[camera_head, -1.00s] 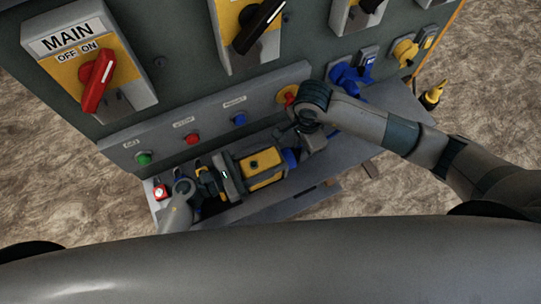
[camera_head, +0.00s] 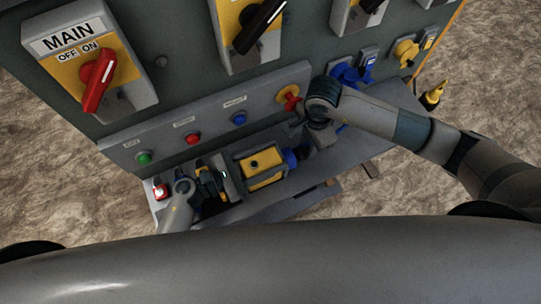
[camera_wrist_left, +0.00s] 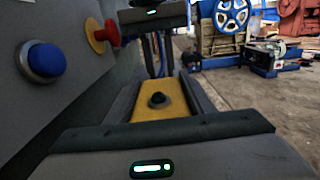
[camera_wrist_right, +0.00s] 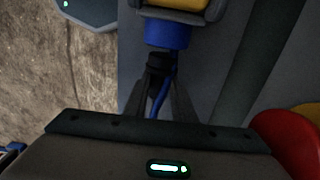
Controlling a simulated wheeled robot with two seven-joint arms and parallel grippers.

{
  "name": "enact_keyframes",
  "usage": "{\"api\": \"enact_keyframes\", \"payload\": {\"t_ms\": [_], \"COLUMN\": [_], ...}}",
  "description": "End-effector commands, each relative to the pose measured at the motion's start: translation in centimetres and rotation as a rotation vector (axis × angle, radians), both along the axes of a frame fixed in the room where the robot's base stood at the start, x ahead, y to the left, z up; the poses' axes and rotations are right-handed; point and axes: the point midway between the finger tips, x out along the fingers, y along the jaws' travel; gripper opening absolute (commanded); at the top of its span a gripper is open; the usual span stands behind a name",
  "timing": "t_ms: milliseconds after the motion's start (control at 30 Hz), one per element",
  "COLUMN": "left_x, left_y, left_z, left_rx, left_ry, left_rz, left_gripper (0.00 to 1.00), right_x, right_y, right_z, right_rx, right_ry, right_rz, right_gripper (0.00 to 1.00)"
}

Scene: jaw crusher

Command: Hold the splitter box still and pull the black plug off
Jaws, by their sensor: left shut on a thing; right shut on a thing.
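The splitter box (camera_head: 258,163) is yellow with a dark round knob on top and a blue socket (camera_head: 291,158) at its right end. It sits on the grey ledge below the button panel. My left gripper (camera_head: 270,168) is shut on the box, one finger along each side; the yellow top (camera_wrist_left: 158,105) shows between them in the left wrist view. In the right wrist view my right gripper (camera_wrist_right: 158,82) is shut on the black plug (camera_wrist_right: 158,62), right in front of the blue socket (camera_wrist_right: 166,33). Whether the plug still touches the socket I cannot tell. A blue cable trails from it.
The cabinet panel behind carries green, red and blue buttons (camera_head: 239,118) and a red-yellow emergency stop (camera_head: 288,96) close to my right wrist. A red MAIN switch (camera_head: 97,80) is above. Blue and yellow sockets (camera_head: 405,50) are at the right. The ledge (camera_head: 262,207) is narrow.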

Motion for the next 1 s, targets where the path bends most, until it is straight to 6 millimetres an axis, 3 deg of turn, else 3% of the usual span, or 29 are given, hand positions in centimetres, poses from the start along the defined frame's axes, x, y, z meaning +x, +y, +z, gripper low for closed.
{"api": "enact_keyframes", "payload": {"t_ms": [533,567,633,1000], "left_x": [-0.06,-0.06,-0.06,-0.09], "left_y": [-0.07,-0.07,-0.07,0.12], "left_z": [0.00,0.00,-0.01,-0.02], "left_rx": [-0.002,-0.002,-0.002,0.000], "left_ry": [0.002,0.002,0.002,0.001], "left_rz": [-0.001,-0.001,-0.001,0.000], "left_gripper": [0.08,0.53,0.70,0.70], "right_x": [0.28,0.28,0.27,0.26], "right_y": [-0.68,-0.68,-0.68,-0.67], "right_z": [0.02,0.02,0.02,0.02], "right_rx": [0.001,0.001,0.001,0.001], "right_ry": [0.000,0.000,0.000,0.000], "right_rz": [0.001,0.001,0.001,0.001], "right_gripper": [0.00,0.00,0.00,0.00]}}
